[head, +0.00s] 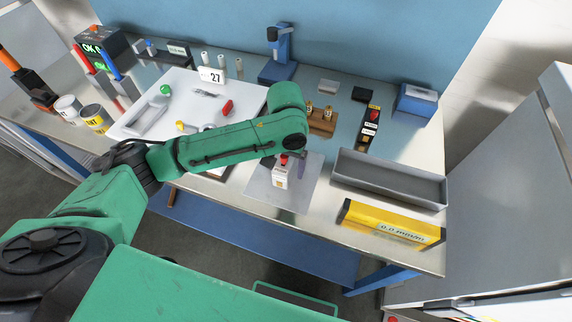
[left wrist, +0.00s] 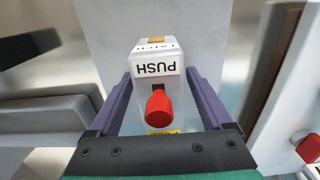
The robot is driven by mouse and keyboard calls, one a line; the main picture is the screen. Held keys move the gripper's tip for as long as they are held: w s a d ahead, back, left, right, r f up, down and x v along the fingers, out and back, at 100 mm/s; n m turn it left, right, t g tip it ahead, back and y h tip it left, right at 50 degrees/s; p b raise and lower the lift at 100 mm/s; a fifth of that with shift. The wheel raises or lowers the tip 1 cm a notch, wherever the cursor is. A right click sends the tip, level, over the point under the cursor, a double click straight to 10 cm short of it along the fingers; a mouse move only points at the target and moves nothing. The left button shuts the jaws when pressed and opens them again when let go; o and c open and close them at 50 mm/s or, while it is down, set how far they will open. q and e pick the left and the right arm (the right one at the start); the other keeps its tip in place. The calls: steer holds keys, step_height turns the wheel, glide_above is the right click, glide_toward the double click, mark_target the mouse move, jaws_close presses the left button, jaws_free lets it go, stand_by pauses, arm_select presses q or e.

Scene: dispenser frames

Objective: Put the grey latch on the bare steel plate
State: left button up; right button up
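The grey latch (head: 280,176) is a light grey block with a red button and a label. In the left wrist view the latch (left wrist: 157,80) shows the words PUSH and LATCH. My left gripper (head: 288,165) has its purple fingers against both sides of the latch, and it also shows in the left wrist view (left wrist: 158,85). The bare steel plate (head: 257,188) is a flat grey sheet at the bench's front edge. The latch is over the plate; I cannot tell whether it touches it. The plate also shows behind the latch in the left wrist view (left wrist: 205,25). My right gripper is out of view.
A long grey tray (head: 388,184) and a yellow level (head: 388,226) lie right of the plate. Behind it are a wooden block (head: 321,122) with brass pieces and a black device (head: 368,130). A white board (head: 185,95) with tools lies left, partly behind my arm.

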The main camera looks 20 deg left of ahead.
arm_select(q)
steer(key=shift+r, duration=0.15)
step_height(320, 180, up, 12)
stand_by(0.5)
stand_by(0.3)
